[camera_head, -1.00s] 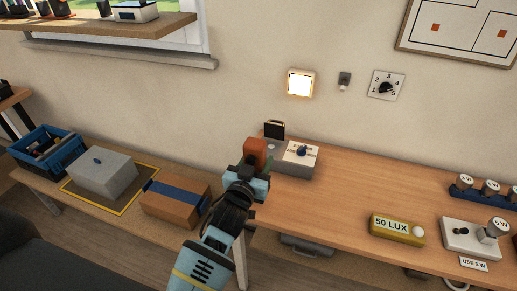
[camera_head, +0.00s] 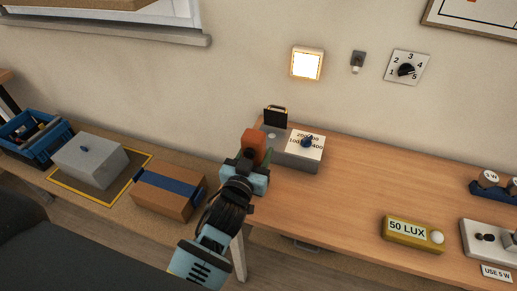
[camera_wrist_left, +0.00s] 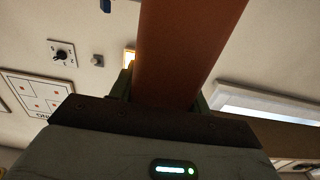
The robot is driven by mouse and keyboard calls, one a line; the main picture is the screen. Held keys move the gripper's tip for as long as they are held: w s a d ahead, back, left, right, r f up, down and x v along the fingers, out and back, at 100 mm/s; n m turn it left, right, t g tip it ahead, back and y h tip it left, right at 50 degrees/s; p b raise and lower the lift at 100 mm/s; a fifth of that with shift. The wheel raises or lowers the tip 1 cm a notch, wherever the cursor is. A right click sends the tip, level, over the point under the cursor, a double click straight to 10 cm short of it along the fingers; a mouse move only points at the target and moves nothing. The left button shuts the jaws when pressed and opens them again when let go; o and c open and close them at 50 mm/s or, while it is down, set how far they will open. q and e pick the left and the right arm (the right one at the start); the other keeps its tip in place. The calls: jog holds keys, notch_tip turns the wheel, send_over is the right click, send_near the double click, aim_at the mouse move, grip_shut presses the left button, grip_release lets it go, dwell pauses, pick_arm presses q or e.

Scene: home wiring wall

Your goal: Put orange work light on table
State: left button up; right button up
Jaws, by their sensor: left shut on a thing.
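My left gripper (camera_head: 248,166) is shut on an orange block-like thing, which I take for the work light (camera_head: 254,146). It is held up near the left end of the wooden table (camera_head: 350,205), in front of a grey box with a dial (camera_head: 297,157). In the left wrist view the orange body (camera_wrist_left: 185,50) fills the space between the fingers and runs up out of the picture. A black panel (camera_head: 276,117) shows just behind; I cannot tell whether it belongs to the light. My right gripper is not in view.
A yellow 50 LUX block (camera_head: 412,233) and a white USE 5 W unit (camera_head: 489,240) stand on the table's right part. The table's middle is clear. A lower bench at left bears a cardboard box (camera_head: 168,193), a grey box (camera_head: 90,160) and a blue crate (camera_head: 33,137).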

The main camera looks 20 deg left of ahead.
pick_arm(q)
jog(key=shift+s+r, duration=0.15)
jog(key=shift+r, duration=0.1)
jog(key=shift+f, duration=0.15)
jog(key=o, duration=0.7)
jog(key=shift+f, duration=0.15)
jog(key=o, duration=0.5)
